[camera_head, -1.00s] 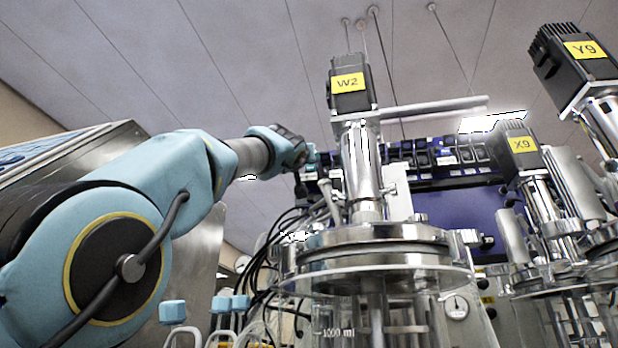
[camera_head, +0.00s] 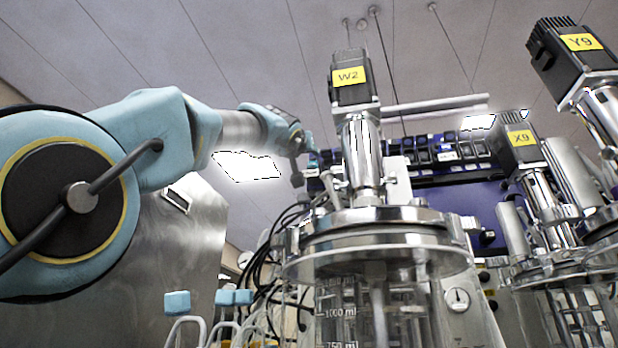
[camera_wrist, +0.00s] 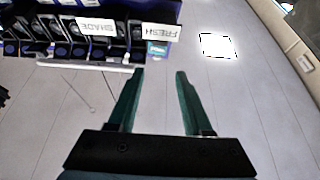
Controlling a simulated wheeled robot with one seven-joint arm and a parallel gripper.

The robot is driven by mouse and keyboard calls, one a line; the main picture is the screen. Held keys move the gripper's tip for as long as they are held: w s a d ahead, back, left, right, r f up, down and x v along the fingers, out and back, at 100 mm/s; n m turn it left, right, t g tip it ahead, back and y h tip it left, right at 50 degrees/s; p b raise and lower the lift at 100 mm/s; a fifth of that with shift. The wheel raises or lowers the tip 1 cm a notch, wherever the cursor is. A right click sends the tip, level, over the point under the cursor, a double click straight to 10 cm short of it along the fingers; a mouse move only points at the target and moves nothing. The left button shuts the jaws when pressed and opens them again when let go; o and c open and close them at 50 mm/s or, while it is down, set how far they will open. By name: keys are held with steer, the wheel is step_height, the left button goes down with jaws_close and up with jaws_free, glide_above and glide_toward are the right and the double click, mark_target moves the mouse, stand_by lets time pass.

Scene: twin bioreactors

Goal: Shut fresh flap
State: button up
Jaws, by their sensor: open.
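A white label reading FRESH (camera_wrist: 160,31) shows upside down in the wrist view, at the right end of a row of dark flap-like parts. A black part (camera_wrist: 136,38) sits just left of it and a small teal piece (camera_wrist: 157,48) just below; which of these belongs to the fresh flap I cannot tell, nor whether the flap is raised. My gripper (camera_wrist: 160,74) is open and empty, its two green fingers pointing toward the row, apparently apart from it. In the head view the row is on the dark blue panel (camera_head: 470,200), partly hidden behind the W2 vessel.
The glass vessel with motor W2 (camera_head: 351,77) stands in front of the panel. Motors X9 (camera_head: 519,140) and Y9 (camera_head: 581,45) stand to the right. Cables (camera_head: 275,250) hang left of the W2 vessel.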

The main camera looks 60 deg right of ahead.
mark_target(313, 158)
step_height(313, 158, up, 4)
steer(key=s+a+g+y+p, duration=0.1)
steer(key=a+g+y+p, duration=0.3)
steer(key=p, duration=1.5)
steer(key=w+d+p, duration=0.1)
steer(key=d, duration=0.2)
steer(key=d+t+p, duration=0.1)
steer(key=d+p, duration=0.1)
steer(key=d, duration=0.1)
steer(key=w+d+t+p, duration=0.1)
steer(key=d+p, duration=0.1)
steer(key=d, duration=0.2)
steer(key=shift+w+r+y, duration=0.2)
steer(key=shift+w+y, duration=0.15)
steer(key=shift+y, duration=0.05)
steer(key=shift+w+d+f, duration=0.1)
steer(key=shift+d+f, duration=0.05)
steer(key=shift+d, duration=0.2)
jaws_close()
